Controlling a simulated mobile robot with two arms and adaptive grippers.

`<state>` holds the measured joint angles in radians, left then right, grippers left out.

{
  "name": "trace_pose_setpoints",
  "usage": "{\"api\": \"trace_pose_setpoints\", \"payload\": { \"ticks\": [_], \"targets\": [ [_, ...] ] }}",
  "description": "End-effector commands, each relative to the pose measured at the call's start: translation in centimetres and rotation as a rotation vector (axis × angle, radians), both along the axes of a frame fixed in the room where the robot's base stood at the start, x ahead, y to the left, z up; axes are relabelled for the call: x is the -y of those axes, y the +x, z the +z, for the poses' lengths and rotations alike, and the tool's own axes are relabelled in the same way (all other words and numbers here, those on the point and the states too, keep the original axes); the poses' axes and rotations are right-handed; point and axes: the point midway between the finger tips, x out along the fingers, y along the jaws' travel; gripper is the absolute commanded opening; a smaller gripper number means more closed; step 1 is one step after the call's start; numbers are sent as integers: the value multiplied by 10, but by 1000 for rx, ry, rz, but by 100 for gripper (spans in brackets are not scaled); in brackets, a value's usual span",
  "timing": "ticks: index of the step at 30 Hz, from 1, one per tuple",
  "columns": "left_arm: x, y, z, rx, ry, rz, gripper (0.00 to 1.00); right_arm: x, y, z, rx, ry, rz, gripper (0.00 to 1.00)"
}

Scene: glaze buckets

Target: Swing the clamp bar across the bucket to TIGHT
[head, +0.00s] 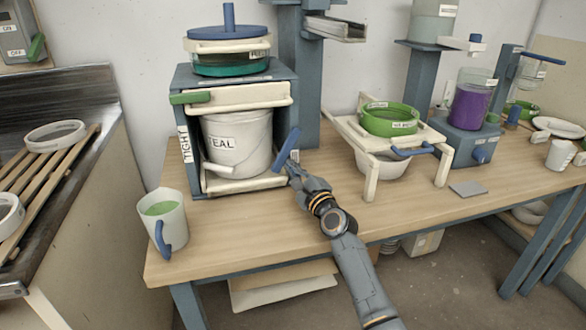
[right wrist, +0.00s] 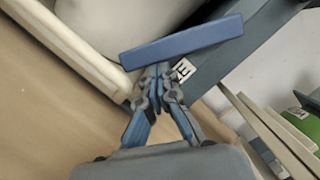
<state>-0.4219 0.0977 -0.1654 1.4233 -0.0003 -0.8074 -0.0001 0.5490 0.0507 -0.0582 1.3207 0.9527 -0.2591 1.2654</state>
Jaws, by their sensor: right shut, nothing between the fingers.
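The white bucket (head: 238,142) marked TEAL stands in a blue-grey frame (head: 180,85). The TIGHT label (head: 186,144) is on the frame's left side. A blue bar (head: 287,146), which looks like the clamp bar, slants at the bucket's right, on the side away from TIGHT. It also shows in the right wrist view (right wrist: 182,40). My right gripper (head: 291,168) is shut and empty, its tips (right wrist: 160,70) right at the bar's lower edge. I cannot tell whether they touch it. A small label (right wrist: 184,69) behind the bar is partly hidden. My left gripper is not in view.
A cream plate (head: 235,97) with a green handle (head: 190,98) lies above the bucket. A mug of green liquid (head: 162,222) stands at the bench's front left. A cream stand with a green ring (head: 389,119) is at the right. The bench front is mostly clear.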

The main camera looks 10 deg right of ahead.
Motion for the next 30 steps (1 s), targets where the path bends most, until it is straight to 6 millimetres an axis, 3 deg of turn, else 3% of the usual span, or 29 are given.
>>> {"api": "trace_pose_setpoints", "payload": {
  "ticks": [8,21,30],
  "targets": [
    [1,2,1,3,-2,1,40,4,-16,-3,0,1,1,0],
    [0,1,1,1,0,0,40,25,-97,-14,-1,-1,-2,0],
    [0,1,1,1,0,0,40,29,-116,-15,0,0,0,0]
  ]
}}
